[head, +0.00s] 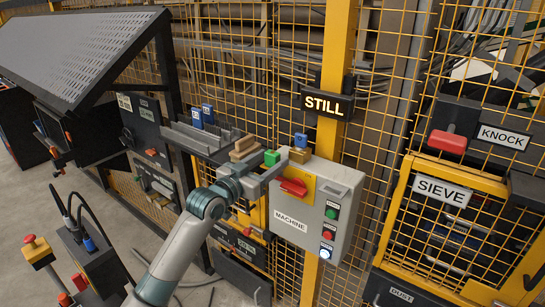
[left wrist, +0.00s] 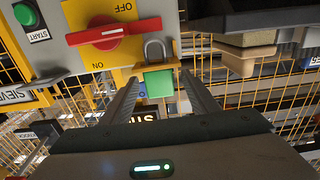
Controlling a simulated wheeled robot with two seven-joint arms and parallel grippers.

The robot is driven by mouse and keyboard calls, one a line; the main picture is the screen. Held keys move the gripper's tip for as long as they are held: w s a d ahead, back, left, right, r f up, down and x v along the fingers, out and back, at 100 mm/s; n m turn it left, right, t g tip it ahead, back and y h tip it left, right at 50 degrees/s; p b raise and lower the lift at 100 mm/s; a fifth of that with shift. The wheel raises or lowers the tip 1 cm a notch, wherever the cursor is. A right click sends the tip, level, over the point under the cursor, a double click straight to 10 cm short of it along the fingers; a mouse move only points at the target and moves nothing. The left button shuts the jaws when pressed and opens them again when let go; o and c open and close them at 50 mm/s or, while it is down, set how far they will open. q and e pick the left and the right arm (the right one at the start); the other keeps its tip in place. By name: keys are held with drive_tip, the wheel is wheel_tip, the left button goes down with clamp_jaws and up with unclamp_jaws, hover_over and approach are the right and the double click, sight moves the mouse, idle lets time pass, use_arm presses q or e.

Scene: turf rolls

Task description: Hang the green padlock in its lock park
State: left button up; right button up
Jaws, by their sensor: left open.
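The green padlock (left wrist: 158,83) shows in the left wrist view as a green block with a grey shackle, beside the yellow switch plate. In the head view it (head: 271,157) is at the upper left of the grey machine box. My left gripper (head: 268,174) is open there. In the left wrist view its two fingers (left wrist: 160,78) stand on either side of the padlock, with gaps visible. A tan strip crosses between the green body and the shackle. I cannot tell which part is the lock park. My right gripper is not in view.
The machine box (head: 318,205) carries a red rotary handle (head: 293,187) close to the fingers. Wooden blocks (head: 243,147) sit left of the padlock. A blue padlock (head: 301,140) is to the right, others (head: 208,114) farther left. Yellow mesh fencing stands behind.

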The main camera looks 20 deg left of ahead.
use_arm(q)
drive_tip(key=shift+x, duration=0.8)
drive_tip(key=shift+d, duration=0.1)
drive_tip(key=c, duration=1.2)
